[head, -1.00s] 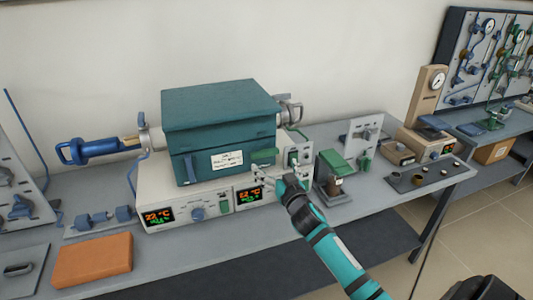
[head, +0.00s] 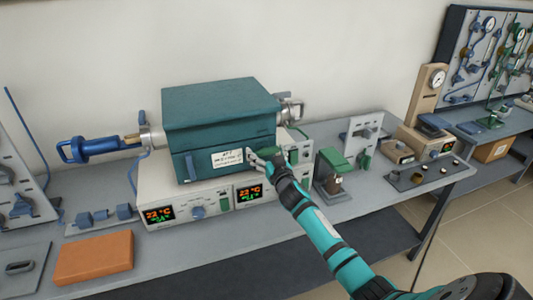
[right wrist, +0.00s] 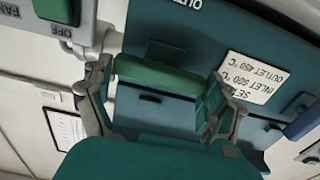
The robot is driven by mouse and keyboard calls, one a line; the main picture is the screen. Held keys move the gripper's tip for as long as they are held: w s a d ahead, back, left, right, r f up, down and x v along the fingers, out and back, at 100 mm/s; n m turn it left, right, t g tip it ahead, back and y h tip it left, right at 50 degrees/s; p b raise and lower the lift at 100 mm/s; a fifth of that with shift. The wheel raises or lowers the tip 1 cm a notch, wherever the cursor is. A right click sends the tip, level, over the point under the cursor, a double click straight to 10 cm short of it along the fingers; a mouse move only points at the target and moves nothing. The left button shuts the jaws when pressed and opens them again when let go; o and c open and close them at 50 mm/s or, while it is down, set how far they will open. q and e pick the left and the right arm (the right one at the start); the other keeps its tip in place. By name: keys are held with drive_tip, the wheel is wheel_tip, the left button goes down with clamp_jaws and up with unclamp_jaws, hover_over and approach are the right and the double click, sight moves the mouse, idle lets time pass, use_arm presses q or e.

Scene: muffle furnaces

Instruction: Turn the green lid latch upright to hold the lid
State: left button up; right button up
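The teal furnace (head: 215,125) sits on a white control base (head: 190,205). In the right wrist view the green lid latch (right wrist: 160,75) lies roughly crosswise in the picture against the teal front, close to the lid seam. My right gripper (right wrist: 162,88) is open, with one finger near each end of the latch; I cannot tell whether either finger touches it. In the head view the right gripper (head: 258,155) is at the furnace's front right corner and hides most of the latch. My left gripper is not in view.
A white label (head: 227,159) is beside the gripper. A green fan switch (right wrist: 55,10) is close to the fingers in the right wrist view. A green-topped device (head: 334,165) stands right of the furnace. An orange block (head: 93,258) lies at the front left.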

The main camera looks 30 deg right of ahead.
drive_tip(key=c, duration=0.4)
drive_tip(key=shift+n, duration=0.3)
drive_tip(key=n, duration=0.3)
drive_tip(key=shift+a+n, duration=0.1)
drive_tip(key=shift+n, duration=0.2)
drive_tip(key=n, duration=0.3)
drive_tip(key=shift+f+n, duration=0.1)
drive_tip(key=shift+n, duration=0.3)
drive_tip(key=n, duration=0.5)
drive_tip(key=shift+a+f, duration=0.1)
drive_tip(key=shift+a, duration=0.05)
drive_tip(key=shift+f+n, duration=0.1)
drive_tip(key=shift+n, duration=2.3)
